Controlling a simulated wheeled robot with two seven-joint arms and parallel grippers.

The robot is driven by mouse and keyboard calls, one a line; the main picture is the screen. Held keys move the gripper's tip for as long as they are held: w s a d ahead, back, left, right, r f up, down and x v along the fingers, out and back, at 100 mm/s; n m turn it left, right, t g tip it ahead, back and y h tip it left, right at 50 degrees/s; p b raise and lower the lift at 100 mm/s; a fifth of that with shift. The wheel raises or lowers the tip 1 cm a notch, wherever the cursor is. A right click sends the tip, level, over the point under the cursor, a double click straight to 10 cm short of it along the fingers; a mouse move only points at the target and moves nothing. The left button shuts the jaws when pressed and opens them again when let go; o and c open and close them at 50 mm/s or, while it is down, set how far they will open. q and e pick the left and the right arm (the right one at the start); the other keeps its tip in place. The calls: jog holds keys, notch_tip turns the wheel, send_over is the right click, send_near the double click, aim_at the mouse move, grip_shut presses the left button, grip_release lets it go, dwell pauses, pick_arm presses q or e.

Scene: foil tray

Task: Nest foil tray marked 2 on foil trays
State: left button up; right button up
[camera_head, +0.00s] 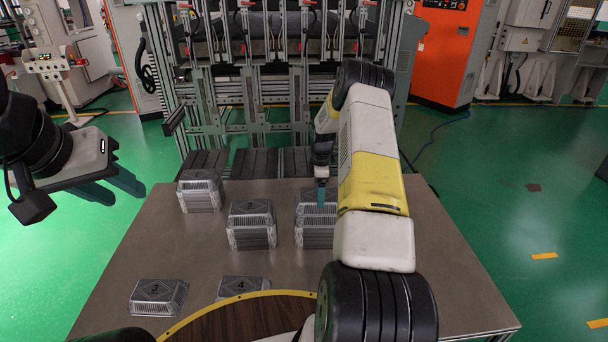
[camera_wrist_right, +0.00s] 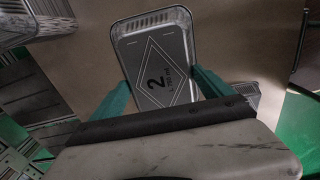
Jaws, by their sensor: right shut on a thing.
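The foil tray marked 2 (camera_wrist_right: 160,72) lies between the teal fingers of my right gripper (camera_wrist_right: 163,92), which is shut on it. In the head view, my right gripper (camera_head: 321,196) is at the right-hand stack of foil trays (camera_head: 314,238), with the held tray (camera_head: 306,211) at its top. I cannot tell whether the held tray is nested or just above the stack. My arm hides part of that stack. My left gripper (camera_head: 112,190) is open and empty, off the table's left side.
Other tray stacks stand in the middle (camera_head: 252,235) and at the back left (camera_head: 200,196) of the table (camera_head: 185,250). Trays marked 3 (camera_head: 157,291) and 4 (camera_head: 243,287) sit near the front. A metal frame (camera_head: 260,95) stands behind the table.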

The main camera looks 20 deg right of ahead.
jog(key=shift+f, duration=2.5)
jog(key=o, duration=1.1)
jog(key=shift+c, duration=0.2)
notch_tip(320, 180, up, 8)
jog(key=shift+f, duration=0.1)
